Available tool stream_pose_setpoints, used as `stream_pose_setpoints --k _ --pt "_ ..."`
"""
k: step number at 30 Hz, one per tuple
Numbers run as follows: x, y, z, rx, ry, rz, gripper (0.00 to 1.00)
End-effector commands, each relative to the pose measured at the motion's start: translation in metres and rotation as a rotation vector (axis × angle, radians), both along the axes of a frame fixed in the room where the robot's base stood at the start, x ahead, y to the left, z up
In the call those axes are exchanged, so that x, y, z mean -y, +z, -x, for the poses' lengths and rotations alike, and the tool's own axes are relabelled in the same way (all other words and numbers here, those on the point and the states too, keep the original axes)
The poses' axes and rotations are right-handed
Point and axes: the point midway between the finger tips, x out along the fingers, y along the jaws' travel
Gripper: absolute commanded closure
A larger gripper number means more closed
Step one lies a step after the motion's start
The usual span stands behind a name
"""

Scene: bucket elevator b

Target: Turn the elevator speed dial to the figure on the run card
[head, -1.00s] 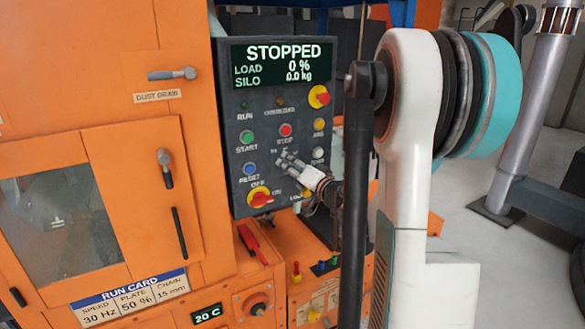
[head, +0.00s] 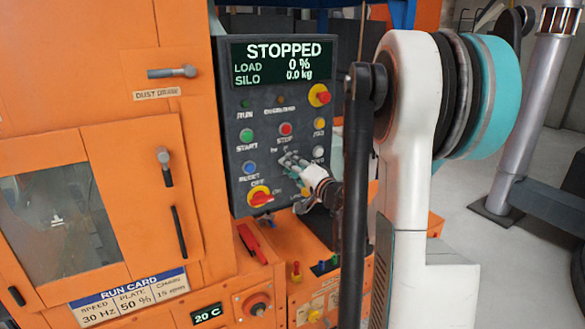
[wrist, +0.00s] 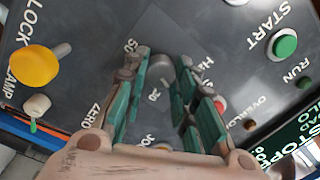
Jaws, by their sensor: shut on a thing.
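The run card (head: 128,297) at lower left in the head view reads speed 30 Hz, plate 50 % and chain 15 mm. My gripper (head: 288,160) is at the panel, below the red STOP button (head: 285,129). In the wrist view its green-padded fingers (wrist: 165,90) are shut on the dial from either side. The dial's pointer is hard to make out; the fingers hide part of the scale.
The display (head: 284,63) reads STOPPED, load 0 %, silo 0.0 kg. Around the dial are the green START button (head: 246,136), blue RESET button (head: 249,168), white button (head: 318,152) and a red-on-yellow rotary switch (head: 260,198).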

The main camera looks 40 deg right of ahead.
Motion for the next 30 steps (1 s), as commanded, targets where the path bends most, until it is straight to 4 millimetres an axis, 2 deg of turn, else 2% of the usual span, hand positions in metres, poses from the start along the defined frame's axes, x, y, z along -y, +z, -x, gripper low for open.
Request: stream_pose_setpoints --k 15,30 --pt "-0.0014 -0.002 0.0 0.108 0.001 -0.454 0.98" --pt "-0.0017 -0.0018 0.0001 0.162 0.0 -0.679 0.98"
